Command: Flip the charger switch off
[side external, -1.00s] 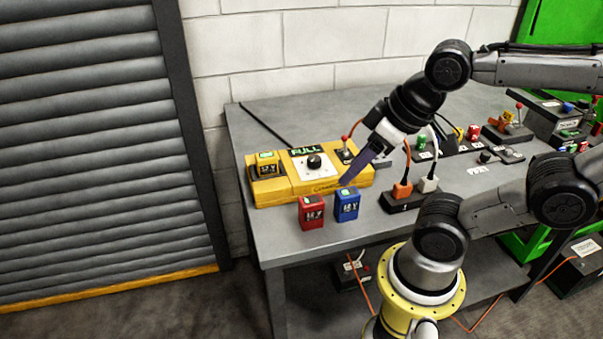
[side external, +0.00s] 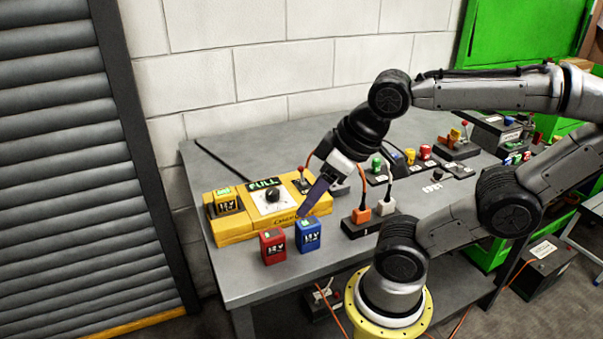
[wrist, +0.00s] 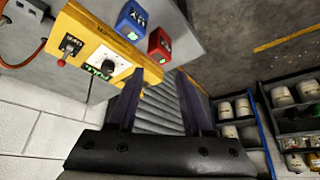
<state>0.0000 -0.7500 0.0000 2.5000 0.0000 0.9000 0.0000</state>
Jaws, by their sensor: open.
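The yellow charger (side external: 235,226) stands on the grey bench, with a black knob, a lit display reading FULL and a yellow 12 V battery at its left end. Its switch (side external: 303,181) is a small lever with a red tip near the right end. In the wrist view the charger (wrist: 84,27) is at upper left, and the switch (wrist: 68,47) shows with its red tip. My gripper (side external: 305,212) points down at the charger's right front, just above the blue battery. In the wrist view my gripper (wrist: 160,72) is open and empty, its fingers away from the switch.
A red battery (side external: 272,246) and a blue battery (side external: 308,236) stand in front of the charger. A power strip (side external: 356,229) with orange and white plugs is to the right. Cords rise behind my gripper. The bench's front left is clear.

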